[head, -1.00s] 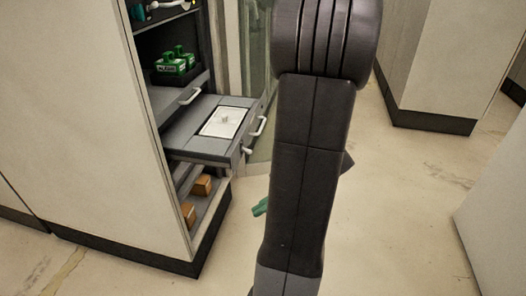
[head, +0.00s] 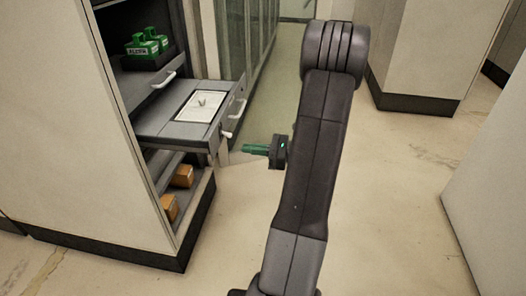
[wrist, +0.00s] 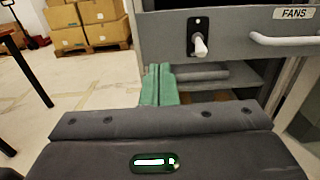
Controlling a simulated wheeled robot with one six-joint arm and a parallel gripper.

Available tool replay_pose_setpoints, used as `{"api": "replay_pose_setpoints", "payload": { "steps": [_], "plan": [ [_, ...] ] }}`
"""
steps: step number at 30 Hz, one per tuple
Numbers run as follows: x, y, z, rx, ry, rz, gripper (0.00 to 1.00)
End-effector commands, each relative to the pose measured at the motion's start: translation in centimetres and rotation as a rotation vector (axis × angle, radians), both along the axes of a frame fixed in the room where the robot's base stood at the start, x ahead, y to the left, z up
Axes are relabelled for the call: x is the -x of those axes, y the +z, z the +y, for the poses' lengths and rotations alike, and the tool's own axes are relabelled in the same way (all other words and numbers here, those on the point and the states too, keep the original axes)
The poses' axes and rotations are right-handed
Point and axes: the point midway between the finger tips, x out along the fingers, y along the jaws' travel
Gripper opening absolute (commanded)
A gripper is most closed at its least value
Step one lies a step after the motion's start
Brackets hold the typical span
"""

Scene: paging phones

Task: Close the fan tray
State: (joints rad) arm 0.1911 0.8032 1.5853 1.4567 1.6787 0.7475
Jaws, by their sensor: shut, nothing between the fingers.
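The fan tray (head: 180,131) is a grey drawer pulled out of the cabinet at the left of the head view. A white sheet (head: 200,105) with a small item lies in it. In the wrist view its front (wrist: 240,38) carries a "FANS" label, a pale bar handle (wrist: 285,40) and a white latch knob (wrist: 199,46) on a dark plate. My gripper (head: 246,149), with green fingers, is shut and empty, just outside the tray front and slightly below the latch. In the wrist view the shut fingers (wrist: 158,70) appear low and left of the latch; contact is not visible.
Above the tray is a shelf with green boxes (head: 147,43); below it are orange-brown boxes (head: 183,176). The cabinet side (head: 70,130) stands at left. Floor right of my arm is clear up to other cabinets (head: 425,50). Cardboard boxes (wrist: 68,40) show behind.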

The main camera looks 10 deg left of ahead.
Motion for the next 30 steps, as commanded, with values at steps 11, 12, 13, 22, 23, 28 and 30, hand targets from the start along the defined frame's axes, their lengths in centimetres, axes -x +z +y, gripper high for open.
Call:
{"api": "replay_pose_setpoints", "payload": {
  "steps": [11,12,13,22,23,28,30],
  "plan": [
    [-0.2,-0.1,6.8,0.000,0.003,-0.001,0.00],
    [-0.2,-0.1,7.2,0.001,0.002,-0.001,0.00],
    [-0.2,-0.1,7.4,0.001,0.002,-0.001,0.00],
    [-0.2,0.0,8.1,0.001,0.000,-0.001,0.00],
    [-0.2,0.0,8.1,0.001,0.000,-0.001,0.00],
    [-0.2,0.0,8.1,0.001,0.000,0.000,0.00],
    [-0.2,0.0,8.3,0.001,0.001,0.000,0.00]
  ]
}}
